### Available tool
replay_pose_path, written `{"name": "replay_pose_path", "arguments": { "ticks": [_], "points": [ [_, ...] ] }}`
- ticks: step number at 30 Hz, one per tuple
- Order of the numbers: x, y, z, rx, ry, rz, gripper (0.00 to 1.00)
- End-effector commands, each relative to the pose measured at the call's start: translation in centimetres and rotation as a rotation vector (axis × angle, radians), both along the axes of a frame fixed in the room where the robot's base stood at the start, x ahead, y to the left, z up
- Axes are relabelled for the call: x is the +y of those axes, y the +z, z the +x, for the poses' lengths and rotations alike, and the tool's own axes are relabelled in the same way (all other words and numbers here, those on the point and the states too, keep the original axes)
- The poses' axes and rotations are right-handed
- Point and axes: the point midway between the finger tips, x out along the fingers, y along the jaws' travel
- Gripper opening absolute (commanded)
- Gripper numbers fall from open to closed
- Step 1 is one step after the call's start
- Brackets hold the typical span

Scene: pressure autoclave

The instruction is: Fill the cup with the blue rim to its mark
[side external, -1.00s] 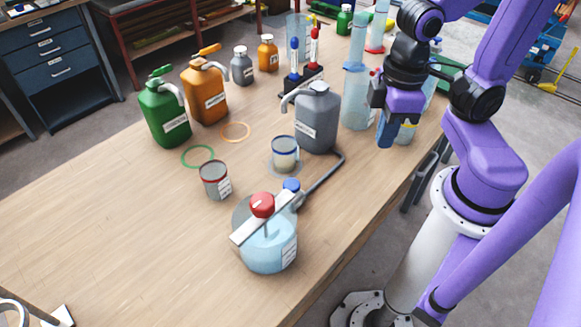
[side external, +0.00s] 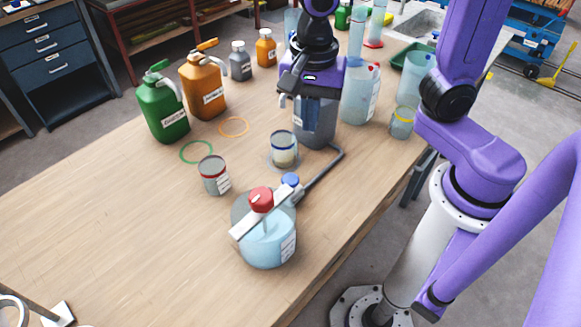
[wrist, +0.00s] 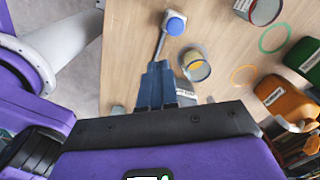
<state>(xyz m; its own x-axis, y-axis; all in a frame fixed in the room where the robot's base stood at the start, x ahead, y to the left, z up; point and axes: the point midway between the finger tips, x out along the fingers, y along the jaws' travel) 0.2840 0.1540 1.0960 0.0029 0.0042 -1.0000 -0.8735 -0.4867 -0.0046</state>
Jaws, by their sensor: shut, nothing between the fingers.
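The grey jug (side external: 322,134) with a spout stands just behind and right of the cup, largely hidden by my gripper. My gripper (side external: 306,122) points down with its blue fingers shut and empty, in front of or above the jug. In the wrist view the fingertips (wrist: 157,68) show left of the cup, apart from it.
A red-rimmed cup (side external: 214,176) and a clear vessel with a red knob (side external: 265,243) stand in front. A blue knob (side external: 290,181) sits on a pipe. Green (side external: 165,112) and orange (side external: 204,88) jugs stand left. The front left table is clear.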

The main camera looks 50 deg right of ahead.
Motion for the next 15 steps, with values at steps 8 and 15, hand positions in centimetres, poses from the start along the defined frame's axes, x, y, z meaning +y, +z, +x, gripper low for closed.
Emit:
{"name": "replay_pose_path", "arguments": {
  "ticks": [8,15],
  "points": [
    [1.8,0.3,2.0,0.003,-0.389,-0.002,0.0],
    [2.2,0.4,2.5,0.004,-0.508,-0.004,0.0]
  ]
}}
